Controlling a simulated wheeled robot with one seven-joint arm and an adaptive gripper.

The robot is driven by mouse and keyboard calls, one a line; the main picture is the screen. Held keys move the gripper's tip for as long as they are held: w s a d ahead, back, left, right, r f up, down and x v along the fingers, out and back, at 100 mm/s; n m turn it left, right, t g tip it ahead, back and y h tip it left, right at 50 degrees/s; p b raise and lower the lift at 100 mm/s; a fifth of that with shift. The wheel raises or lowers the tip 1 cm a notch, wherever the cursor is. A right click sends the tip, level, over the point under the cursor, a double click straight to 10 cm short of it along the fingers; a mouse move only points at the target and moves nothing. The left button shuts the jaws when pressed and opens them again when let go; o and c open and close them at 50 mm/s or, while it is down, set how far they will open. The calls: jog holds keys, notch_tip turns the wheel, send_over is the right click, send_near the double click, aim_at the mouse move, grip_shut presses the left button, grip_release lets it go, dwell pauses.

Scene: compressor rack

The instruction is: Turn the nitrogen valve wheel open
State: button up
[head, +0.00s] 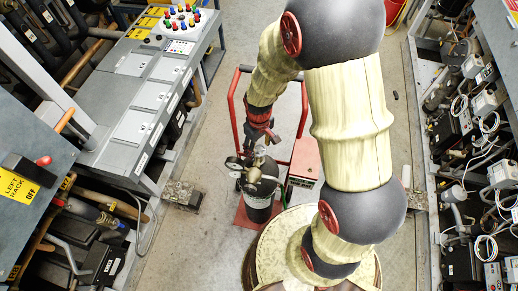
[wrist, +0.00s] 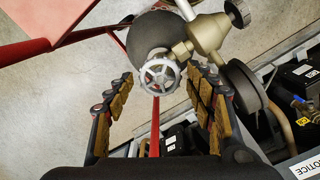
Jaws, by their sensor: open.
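The nitrogen valve wheel (wrist: 160,74) is a small grey spoked handwheel in the wrist view, on top of a dark cylinder (wrist: 158,38) with a brass regulator (wrist: 208,32) beside it. My gripper (wrist: 162,88) is open, with one finger on each side of the wheel and a gap to it on both sides. Whether the fingertips are level with the wheel, I cannot tell. In the head view, the black cylinder (head: 261,191) stands on a red cart, and my gripper (head: 258,140) is just above its top. The wheel is too small to make out there.
The red cart frame (head: 231,103) rises around the cylinder, with a red and white box (head: 304,162) at its right. A grey control console (head: 148,95) stands at the left. Racks of piping and wiring (head: 478,150) line the right. Bare floor (head: 215,150) lies between.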

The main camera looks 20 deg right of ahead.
jog(key=m, duration=0.6)
jog(key=shift+r, duration=0.1)
jog(key=m, duration=0.5)
jog(key=shift+p, duration=0.4)
jog(key=c, duration=0.3)
jog(key=c, duration=0.6)
jog(key=shift+s, duration=0.1)
dwell(0.3)
jog(key=shift+n, duration=2.2)
